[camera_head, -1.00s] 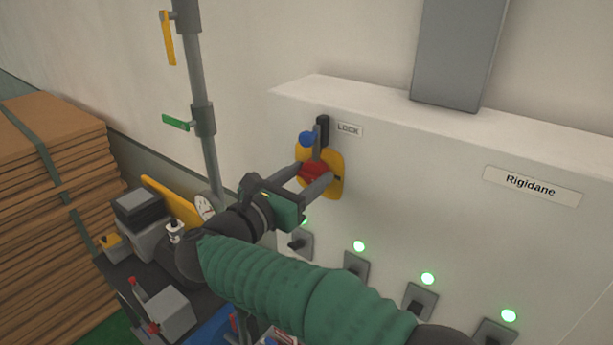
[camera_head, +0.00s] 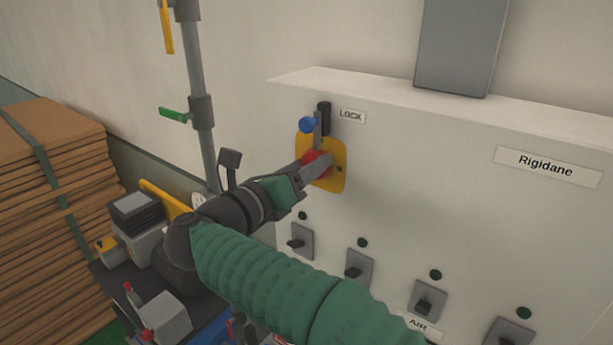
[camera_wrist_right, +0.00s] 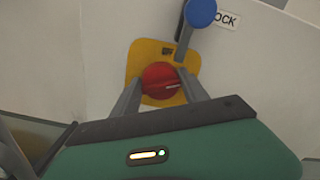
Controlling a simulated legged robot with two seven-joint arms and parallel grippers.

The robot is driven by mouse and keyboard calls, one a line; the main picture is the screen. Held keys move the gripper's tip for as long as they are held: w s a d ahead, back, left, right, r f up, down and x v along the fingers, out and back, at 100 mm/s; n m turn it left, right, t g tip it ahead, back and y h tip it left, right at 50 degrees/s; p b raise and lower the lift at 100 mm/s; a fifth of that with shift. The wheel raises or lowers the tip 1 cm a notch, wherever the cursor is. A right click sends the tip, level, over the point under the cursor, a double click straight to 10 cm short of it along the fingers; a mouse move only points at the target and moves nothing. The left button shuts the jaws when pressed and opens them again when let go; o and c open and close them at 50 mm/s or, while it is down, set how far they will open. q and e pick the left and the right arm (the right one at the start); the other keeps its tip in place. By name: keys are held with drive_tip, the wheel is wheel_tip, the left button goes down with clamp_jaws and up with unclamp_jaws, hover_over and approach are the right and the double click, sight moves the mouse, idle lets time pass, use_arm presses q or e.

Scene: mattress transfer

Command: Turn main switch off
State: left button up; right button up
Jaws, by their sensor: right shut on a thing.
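The main switch is a red rotary knob (camera_head: 316,165) on a yellow plate (camera_head: 337,180) on the white cabinet front. My right gripper (camera_head: 314,170) is shut on the red knob. In the right wrist view its two fingers (camera_wrist_right: 160,98) stand either side of the knob (camera_wrist_right: 161,78), with the yellow plate (camera_wrist_right: 139,58) behind. A lock lever with a blue ball (camera_head: 308,124) sits just above the knob, beside a "LOCK" label (camera_head: 352,116); the blue ball (camera_wrist_right: 201,12) also shows in the wrist view. My left gripper is not in view.
Below are several small black switches (camera_head: 357,264) with dark lamps (camera_head: 362,242). A "Rigidane" label (camera_head: 547,166) is at the right. A pipe with a green valve handle (camera_head: 174,114), stacked cardboard (camera_head: 50,200) and a cluttered cart (camera_head: 160,318) stand at the left.

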drive_tip(key=shift+a+f+n+b, duration=0.1)
drive_tip(key=shift+f+n+b, duration=0.15)
drive_tip(key=shift+n, duration=0.65)
drive_tip(key=o, duration=1.1)
drive_tip(key=shift+o, duration=1.4)
drive_tip(key=shift+w, duration=0.2)
drive_tip(key=shift+r, duration=0.1)
